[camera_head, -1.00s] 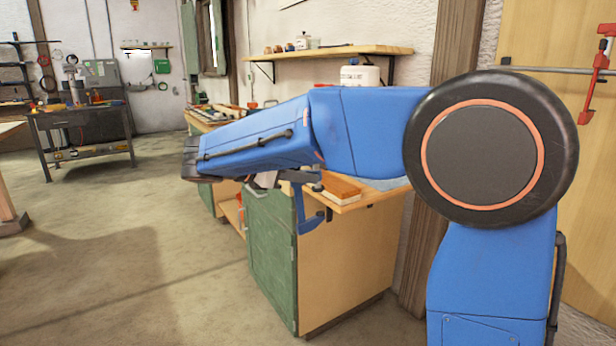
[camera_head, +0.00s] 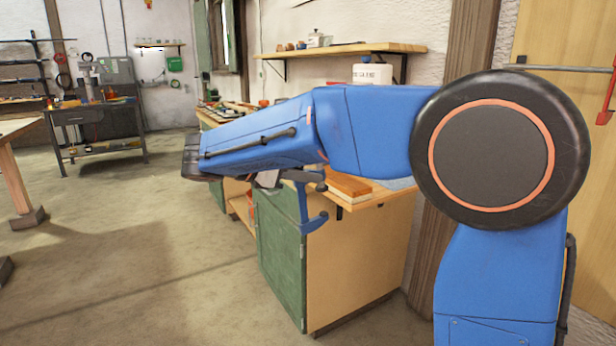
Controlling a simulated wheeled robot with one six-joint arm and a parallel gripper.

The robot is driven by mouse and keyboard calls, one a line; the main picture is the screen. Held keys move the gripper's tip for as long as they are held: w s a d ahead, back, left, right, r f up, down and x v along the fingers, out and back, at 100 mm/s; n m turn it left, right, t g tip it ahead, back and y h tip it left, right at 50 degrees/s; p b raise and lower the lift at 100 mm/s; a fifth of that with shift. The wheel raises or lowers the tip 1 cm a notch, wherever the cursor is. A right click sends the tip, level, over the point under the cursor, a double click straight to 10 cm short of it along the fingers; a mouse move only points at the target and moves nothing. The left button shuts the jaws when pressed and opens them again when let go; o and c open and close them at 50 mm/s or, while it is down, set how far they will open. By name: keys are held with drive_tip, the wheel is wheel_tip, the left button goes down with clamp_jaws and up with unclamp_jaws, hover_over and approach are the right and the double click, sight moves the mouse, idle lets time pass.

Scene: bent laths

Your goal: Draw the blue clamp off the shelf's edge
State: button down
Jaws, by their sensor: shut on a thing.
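The blue clamp (camera_head: 304,207) hangs upright below my forearm, in front of the green cabinet's top corner. Its lower jaw hooks to the right and shows free of the worktop (camera_head: 372,202) edge in this view; I cannot tell whether its upper part still touches it. My gripper (camera_head: 297,176) is mostly hidden behind and under my blue forearm; only a dark bit shows at the clamp's top, shut on the clamp. The wall shelf (camera_head: 395,47) stands higher at the back, away from the clamp.
An orange-brown block (camera_head: 350,185) lies on the worktop close to the clamp. A white container (camera_head: 372,73) stands behind my arm. The green cabinet door (camera_head: 281,255) is below. The floor to the left is open, with a table leg (camera_head: 20,185) at the far left.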

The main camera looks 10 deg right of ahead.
drive_tip(key=shift+s+a+r, duration=0.2)
drive_tip(key=shift+a+r, duration=0.45)
drive_tip(key=shift+s+a+r, duration=0.2)
drive_tip(key=shift+a+r, duration=0.4)
drive_tip(key=shift+r, duration=0.1)
drive_tip(key=shift+s+a+r, duration=0.2)
drive_tip(key=shift+a+r, duration=0.45)
